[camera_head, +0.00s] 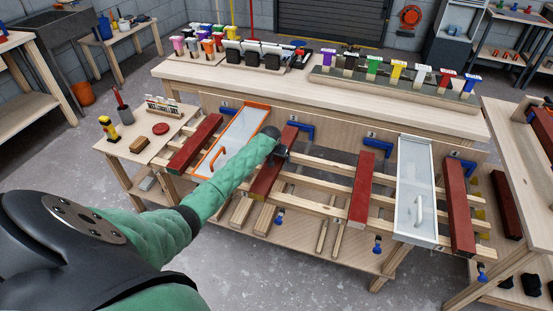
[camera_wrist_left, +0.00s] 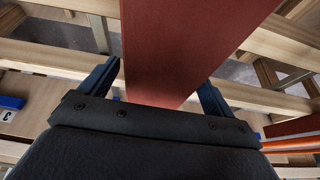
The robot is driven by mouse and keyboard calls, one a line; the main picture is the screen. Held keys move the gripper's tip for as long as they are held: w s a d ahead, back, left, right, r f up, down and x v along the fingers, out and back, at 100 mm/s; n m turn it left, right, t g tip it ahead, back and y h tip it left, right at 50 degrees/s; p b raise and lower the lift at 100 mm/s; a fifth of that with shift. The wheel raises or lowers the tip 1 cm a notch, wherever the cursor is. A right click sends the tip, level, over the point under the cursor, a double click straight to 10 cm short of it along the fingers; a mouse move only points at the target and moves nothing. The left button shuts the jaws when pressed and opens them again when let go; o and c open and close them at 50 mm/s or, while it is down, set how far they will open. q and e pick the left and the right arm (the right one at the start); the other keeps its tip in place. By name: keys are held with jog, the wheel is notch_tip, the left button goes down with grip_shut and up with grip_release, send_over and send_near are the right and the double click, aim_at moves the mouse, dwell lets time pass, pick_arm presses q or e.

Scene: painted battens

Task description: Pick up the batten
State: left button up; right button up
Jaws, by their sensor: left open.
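Several red painted battens lie across wooden rails in front of the bench. My left gripper (camera_head: 281,152) is over the second red batten from the left (camera_head: 266,175), and my forearm and wrist cover part of it. In the left wrist view my open left gripper (camera_wrist_left: 160,82) has one dark blue finger on each side of this red batten (camera_wrist_left: 190,40). Gaps show beside the fingers, so the jaws are not closed on it. The other red battens are at the left (camera_head: 195,145), the middle right (camera_head: 361,188) and the far right (camera_head: 459,217). My right gripper is not in view.
An orange-framed glass panel (camera_head: 233,139) lies left of this batten, and a white-framed panel (camera_head: 415,190) lies farther right. Blue clamps (camera_head: 378,147) stand along the bench edge. A small side table (camera_head: 140,145) is at the left. The rails have open gaps between them.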

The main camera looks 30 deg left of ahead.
pick_arm(q)
jog(key=c, duration=1.3)
jog(key=shift+w, duration=0.1)
jog(key=shift+c, duration=1.4)
